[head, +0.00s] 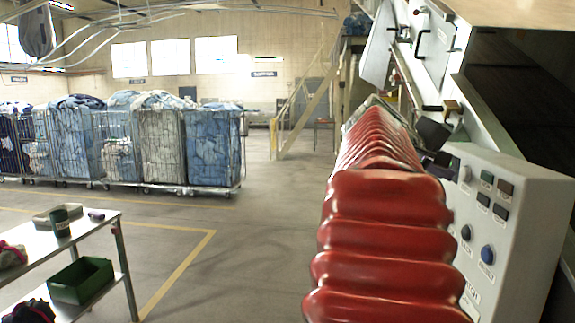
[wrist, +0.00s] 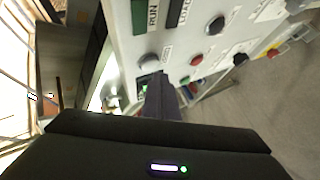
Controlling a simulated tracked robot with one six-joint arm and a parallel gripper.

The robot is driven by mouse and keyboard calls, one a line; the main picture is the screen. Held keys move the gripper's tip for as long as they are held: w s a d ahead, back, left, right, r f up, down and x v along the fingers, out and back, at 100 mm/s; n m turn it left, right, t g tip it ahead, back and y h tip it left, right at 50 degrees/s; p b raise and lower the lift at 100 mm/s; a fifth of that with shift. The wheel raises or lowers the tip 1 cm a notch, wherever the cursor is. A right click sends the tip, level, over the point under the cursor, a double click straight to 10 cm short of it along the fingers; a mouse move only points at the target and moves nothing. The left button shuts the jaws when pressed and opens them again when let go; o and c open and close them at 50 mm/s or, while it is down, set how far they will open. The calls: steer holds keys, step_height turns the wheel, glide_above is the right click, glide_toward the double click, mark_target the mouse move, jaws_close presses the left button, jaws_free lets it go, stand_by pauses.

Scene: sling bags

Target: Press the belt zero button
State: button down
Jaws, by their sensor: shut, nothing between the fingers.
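A light grey control panel (head: 512,220) stands at the right in the head view, with small dark displays and several round buttons. On it are a pale button (head: 465,173), a black button (head: 466,233) and a blue button (head: 487,254). I cannot read which one is belt zero. My gripper (head: 437,160) is mostly hidden behind my red-sleeved arm, close to the panel's upper left edge. In the wrist view my gripper (wrist: 160,88) is shut and empty. Its tip is near a grey round button (wrist: 148,60); whether they touch, I cannot tell.
In the wrist view the panel also carries a red button (wrist: 196,60), a black knob (wrist: 216,25) and a RUN label. A metal table (head: 95,232) with a green bin (head: 82,280) stands at left. Laundry cages (head: 212,150) line the back. The middle floor is clear.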

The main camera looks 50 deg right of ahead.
steer(key=shift+s, duration=0.1)
steer(key=shift+s+d+r, duration=0.1)
steer(key=shift+s+d, duration=0.1)
steer(key=shift+s+d, duration=0.25)
steer(key=shift+s, duration=0.15)
stand_by(1.2)
stand_by(0.4)
steer(key=shift+w+a, duration=0.45)
steer(key=shift+w, duration=0.3)
steer(key=shift+w+a, duration=0.45)
steer(key=shift+w, duration=0.25)
steer(key=shift+w+a, duration=0.4)
steer(key=shift+w, duration=0.35)
steer(key=shift+w+a, duration=0.45)
steer(key=shift+w, duration=0.25)
